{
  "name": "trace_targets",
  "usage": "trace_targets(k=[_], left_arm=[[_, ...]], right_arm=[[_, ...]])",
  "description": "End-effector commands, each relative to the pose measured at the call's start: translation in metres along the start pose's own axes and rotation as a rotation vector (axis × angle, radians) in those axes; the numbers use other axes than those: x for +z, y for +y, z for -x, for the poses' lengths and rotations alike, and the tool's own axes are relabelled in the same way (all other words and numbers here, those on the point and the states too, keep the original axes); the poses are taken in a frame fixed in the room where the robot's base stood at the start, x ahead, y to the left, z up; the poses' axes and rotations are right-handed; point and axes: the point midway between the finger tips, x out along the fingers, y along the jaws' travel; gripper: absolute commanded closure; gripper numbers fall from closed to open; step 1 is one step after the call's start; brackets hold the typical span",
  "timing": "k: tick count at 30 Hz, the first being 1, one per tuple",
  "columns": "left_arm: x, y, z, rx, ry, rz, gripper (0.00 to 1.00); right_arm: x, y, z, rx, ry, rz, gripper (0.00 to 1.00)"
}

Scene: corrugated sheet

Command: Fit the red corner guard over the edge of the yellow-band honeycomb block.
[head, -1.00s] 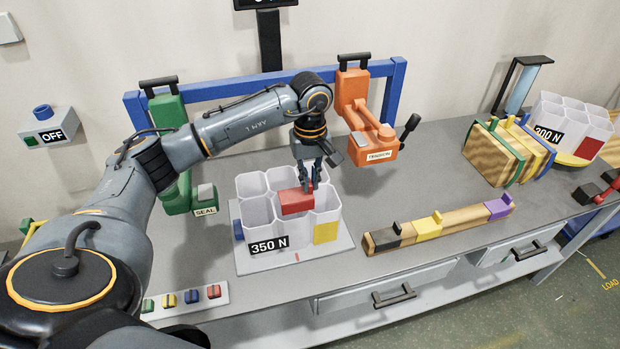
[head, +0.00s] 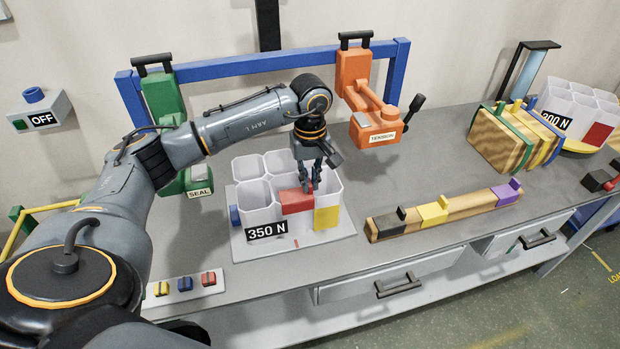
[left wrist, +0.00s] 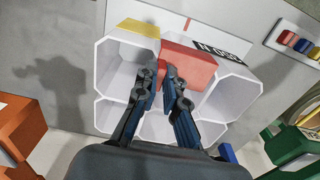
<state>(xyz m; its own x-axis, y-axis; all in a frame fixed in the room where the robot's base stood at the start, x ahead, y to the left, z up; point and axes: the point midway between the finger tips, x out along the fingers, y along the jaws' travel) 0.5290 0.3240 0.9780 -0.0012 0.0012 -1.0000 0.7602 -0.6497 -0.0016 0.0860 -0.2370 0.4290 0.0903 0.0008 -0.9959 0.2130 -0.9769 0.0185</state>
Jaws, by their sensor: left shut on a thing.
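The yellow-band honeycomb block (head: 257,213) is a white cluster of open cells with a "350 N" label and a yellow patch (head: 327,218) on its front side. It also shows in the left wrist view (left wrist: 238,88). The red corner guard (head: 297,201) is at the block's front rim, between label and yellow patch. In the left wrist view the guard (left wrist: 190,62) lies across the rim; whether it is fully seated I cannot tell. My left gripper (head: 311,188) points down over the cells, shut on the guard. My right gripper is not in view.
The block stands on a pale plate (head: 340,230). A green SEAL tool (head: 165,100) and an orange TENSION tool (head: 370,110) hang behind it. A wooden bar (head: 465,210) with coloured clips lies to the right. Small coloured blocks sit at front left.

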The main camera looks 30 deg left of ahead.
Motion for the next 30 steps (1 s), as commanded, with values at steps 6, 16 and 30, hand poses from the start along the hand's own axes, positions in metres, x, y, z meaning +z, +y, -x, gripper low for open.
trace_targets(k=[6,16,30], left_arm=[[-0.0001,-0.0001,0.0003,0.0,0.0,0.0,1.0],[-0.0001,-0.0002,-0.0002,0.0,0.001,0.0,1.0],[0.0001,-0.0003,0.0006,0.0,0.0,0.0,0.64]], right_arm=[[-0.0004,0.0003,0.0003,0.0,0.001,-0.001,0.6],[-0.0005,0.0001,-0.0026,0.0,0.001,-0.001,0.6],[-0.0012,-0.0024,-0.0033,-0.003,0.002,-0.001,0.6]])
